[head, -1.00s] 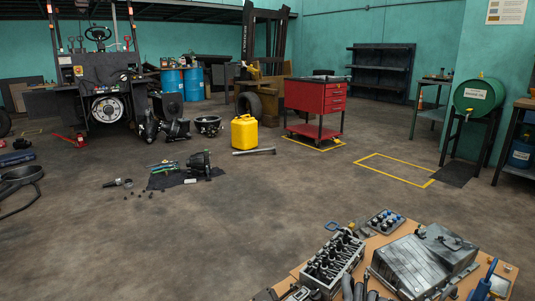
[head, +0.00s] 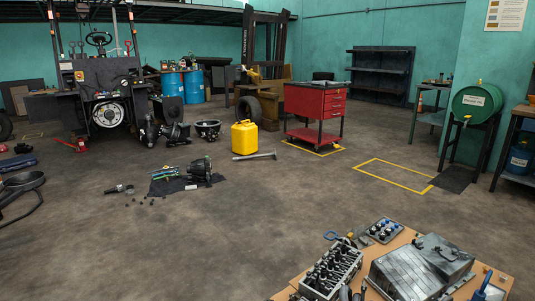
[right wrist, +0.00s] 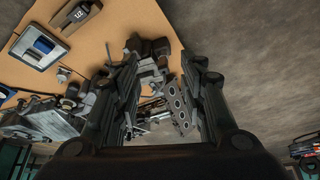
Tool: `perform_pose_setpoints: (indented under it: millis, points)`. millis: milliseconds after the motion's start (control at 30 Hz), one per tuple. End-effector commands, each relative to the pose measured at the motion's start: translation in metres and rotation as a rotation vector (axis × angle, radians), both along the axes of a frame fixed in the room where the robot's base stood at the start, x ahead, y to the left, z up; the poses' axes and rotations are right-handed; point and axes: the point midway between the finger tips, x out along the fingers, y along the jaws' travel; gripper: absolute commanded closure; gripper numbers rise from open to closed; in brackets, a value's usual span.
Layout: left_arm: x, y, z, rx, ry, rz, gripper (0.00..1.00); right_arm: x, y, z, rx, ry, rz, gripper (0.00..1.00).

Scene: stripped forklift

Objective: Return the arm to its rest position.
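My right gripper (right wrist: 160,75) shows in the right wrist view. Its two dark fingers are spread apart and nothing sits clamped between them. Beyond the fingers lie metal engine parts and the tan wooden table top (right wrist: 122,20); I cannot tell how far off they are. Neither gripper and neither arm shows in the head view. My left gripper is in no view.
The table in the head view carries a cylinder head (head: 332,272) and a grey metal case (head: 420,266). Beyond it are a yellow can (head: 245,137), a red tool cart (head: 315,101) and the stripped forklift (head: 103,85). Open floor lies between.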

Motion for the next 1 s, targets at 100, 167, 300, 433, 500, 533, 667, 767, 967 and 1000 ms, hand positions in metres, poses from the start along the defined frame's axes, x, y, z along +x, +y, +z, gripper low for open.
perform_pose_setpoints:
  millis: [100,167,300,433,500,533,667,767,967,1000]
  points:
    - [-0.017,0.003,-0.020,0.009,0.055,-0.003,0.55,-0.017,-0.003,-0.020,-0.009,0.056,0.002,0.62]
    - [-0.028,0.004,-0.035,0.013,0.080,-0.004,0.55,-0.028,-0.005,-0.035,-0.013,0.080,0.004,0.62]
    - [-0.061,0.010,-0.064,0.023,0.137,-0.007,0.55,-0.061,-0.010,-0.064,-0.023,0.137,0.007,0.62]
    - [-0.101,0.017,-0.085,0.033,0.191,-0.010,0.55,-0.101,-0.018,-0.085,-0.033,0.191,0.010,0.62]
    - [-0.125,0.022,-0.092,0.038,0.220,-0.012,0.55,-0.125,-0.022,-0.092,-0.038,0.219,0.012,0.62]
    - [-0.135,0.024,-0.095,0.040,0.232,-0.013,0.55,-0.136,-0.024,-0.095,-0.041,0.232,0.013,0.62]
    - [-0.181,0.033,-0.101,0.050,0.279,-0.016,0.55,-0.181,-0.034,-0.101,-0.050,0.279,0.016,0.62]
    - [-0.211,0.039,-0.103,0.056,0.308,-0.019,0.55,-0.211,-0.040,-0.103,-0.056,0.306,0.017,0.62]
    - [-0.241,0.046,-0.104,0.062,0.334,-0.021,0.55,-0.241,-0.046,-0.104,-0.062,0.335,0.021,0.62]
    - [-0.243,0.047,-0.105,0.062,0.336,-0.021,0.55,-0.243,-0.047,-0.105,-0.062,0.336,0.021,0.62]
